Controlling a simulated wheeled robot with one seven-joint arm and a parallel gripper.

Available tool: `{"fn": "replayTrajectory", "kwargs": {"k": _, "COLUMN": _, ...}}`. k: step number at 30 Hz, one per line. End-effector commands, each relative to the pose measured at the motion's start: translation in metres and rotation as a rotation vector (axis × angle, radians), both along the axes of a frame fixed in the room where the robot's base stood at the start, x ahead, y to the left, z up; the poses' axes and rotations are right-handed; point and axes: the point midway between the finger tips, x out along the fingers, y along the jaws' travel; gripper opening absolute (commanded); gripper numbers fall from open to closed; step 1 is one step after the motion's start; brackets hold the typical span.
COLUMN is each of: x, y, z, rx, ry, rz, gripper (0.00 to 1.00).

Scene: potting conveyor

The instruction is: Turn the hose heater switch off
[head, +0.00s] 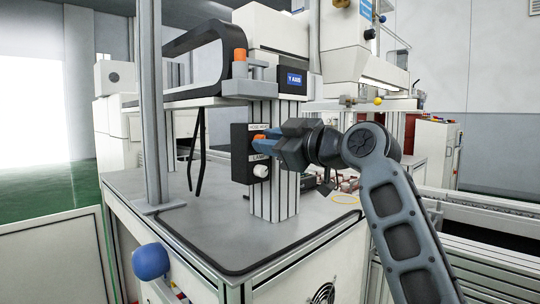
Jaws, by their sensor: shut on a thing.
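The black switch box (239,167) is mounted on an upright aluminium profile in the middle of the head view. Its upper label is partly legible as hose heater. Below that label is the orange hose heater switch (259,137), mostly hidden by my gripper. My gripper (262,144) comes in from the right, with its blue fingers shut on the switch. The switch's exact angle cannot be told. A white knob (260,171) sits lower on the box, under a label reading LAMP, just below my fingers.
A grey worktop (190,225) with a dark edging lies below the box. A vertical post (152,110) stands to the left. A machine head (365,50) hangs above my arm. A blue ball-shaped knob (151,261) is at the front left.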

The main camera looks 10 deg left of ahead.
Motion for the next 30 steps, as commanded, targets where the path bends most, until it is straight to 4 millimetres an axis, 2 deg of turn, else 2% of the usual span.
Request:
{"fn": "replayTrajectory", "kwargs": {"k": 12, "x": -0.0003, "y": 0.0003, "z": -0.0024, "rx": -0.121, "ry": -0.152, "rz": 0.001, "gripper": 0.00}}
{"fn": "replayTrajectory", "kwargs": {"k": 29, "x": -0.0007, "y": 0.0009, "z": -0.0011, "rx": -0.138, "ry": -0.174, "rz": 0.001, "gripper": 0.00}}
{"fn": "replayTrajectory", "kwargs": {"k": 30, "x": -0.0006, "y": 0.0009, "z": -0.0012, "rx": -0.138, "ry": -0.174, "rz": 0.001, "gripper": 0.29}}
